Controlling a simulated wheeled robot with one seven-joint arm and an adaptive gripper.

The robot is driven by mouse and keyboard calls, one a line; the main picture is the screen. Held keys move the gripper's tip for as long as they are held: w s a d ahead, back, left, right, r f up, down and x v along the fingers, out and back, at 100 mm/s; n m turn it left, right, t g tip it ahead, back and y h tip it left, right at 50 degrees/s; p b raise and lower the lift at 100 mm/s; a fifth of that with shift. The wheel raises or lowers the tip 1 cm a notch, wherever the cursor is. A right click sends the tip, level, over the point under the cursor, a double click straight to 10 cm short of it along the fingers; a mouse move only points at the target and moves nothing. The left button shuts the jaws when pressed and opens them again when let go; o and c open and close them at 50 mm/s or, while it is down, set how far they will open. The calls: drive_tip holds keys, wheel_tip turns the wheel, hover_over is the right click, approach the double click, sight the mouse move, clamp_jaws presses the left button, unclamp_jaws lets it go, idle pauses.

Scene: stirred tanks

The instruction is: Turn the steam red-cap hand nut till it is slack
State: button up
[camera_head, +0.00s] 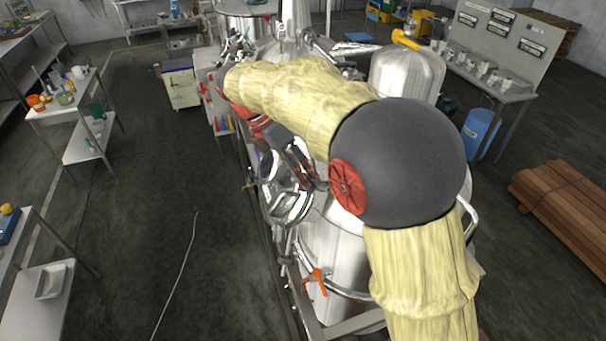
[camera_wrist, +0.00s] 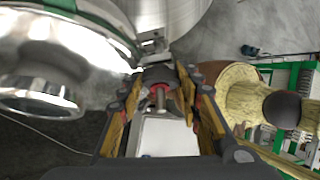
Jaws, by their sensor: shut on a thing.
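In the wrist view, my gripper (camera_wrist: 163,80) has its two orange-and-black fingers on either side of a small dark, faintly reddish knob, which I take as the hand nut (camera_wrist: 157,73). A bright metal stem (camera_wrist: 160,98) shows by the nut, between the fingers. The fingers are closed in on the nut; their exact contact is partly hidden. A steel clamp piece (camera_wrist: 152,48) lies just beyond it. In the head view, my gripper (camera_head: 300,160) is at the steel fittings on the tank's (camera_head: 335,250) left side. My arm covers much of the tank, and the nut cannot be made out there.
A large polished flanged fitting (camera_wrist: 60,60) is close on the left in the wrist view. In the head view, an orange-handled valve (camera_head: 316,280) sits low on the tank, and a bench (camera_head: 75,110) stands far left. Open floor (camera_head: 150,220) lies left of the tanks.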

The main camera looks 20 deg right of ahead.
drive_tip(key=o, duration=1.2)
drive_tip(key=shift+c, duration=0.2)
drive_tip(key=v, duration=1.2)
drive_tip(key=shift+w+d, duration=0.1)
